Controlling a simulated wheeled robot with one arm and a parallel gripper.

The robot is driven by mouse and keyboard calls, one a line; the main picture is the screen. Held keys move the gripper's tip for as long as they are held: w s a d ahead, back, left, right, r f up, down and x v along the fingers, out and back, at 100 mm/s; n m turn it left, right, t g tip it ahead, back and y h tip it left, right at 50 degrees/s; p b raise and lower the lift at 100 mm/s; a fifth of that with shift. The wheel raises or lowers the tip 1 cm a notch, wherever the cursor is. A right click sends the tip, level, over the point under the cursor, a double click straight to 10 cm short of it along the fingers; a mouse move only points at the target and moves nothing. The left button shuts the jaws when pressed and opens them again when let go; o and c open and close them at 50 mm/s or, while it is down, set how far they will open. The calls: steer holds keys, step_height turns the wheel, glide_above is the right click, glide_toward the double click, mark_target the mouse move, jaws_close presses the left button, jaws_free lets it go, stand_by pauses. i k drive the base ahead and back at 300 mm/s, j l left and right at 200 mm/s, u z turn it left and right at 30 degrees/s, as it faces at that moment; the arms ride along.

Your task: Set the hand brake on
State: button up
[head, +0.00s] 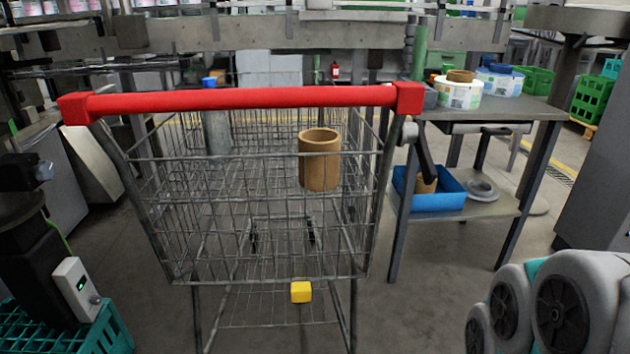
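A wire shopping cart (225,165) stands in front of me in the head view, with a red handlebar (240,98) across its near top. A dark lever (424,155) hangs down at a slant just below the handlebar's right end, near a small grey piece (410,131). It looks like the hand brake, but I cannot be sure. A yellow block (301,292) shows low at the cart's near side. My grey arm links show at the bottom right, well apart from the cart. My gripper is out of view.
A brown cylinder (319,160) shows in the cart. Right of it, a table (535,108) bears white tubs (460,93); a blue bin (445,196) is on its lower shelf. A teal crate (105,335) is at bottom left. Floor between cart and my arm is clear.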

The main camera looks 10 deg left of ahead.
mark_target(411, 133)
steer(key=i+l+u, duration=0.3)
steer(key=u, duration=0.15)
steer(key=i+l+u, duration=0.25)
steer(key=l+u, duration=0.25)
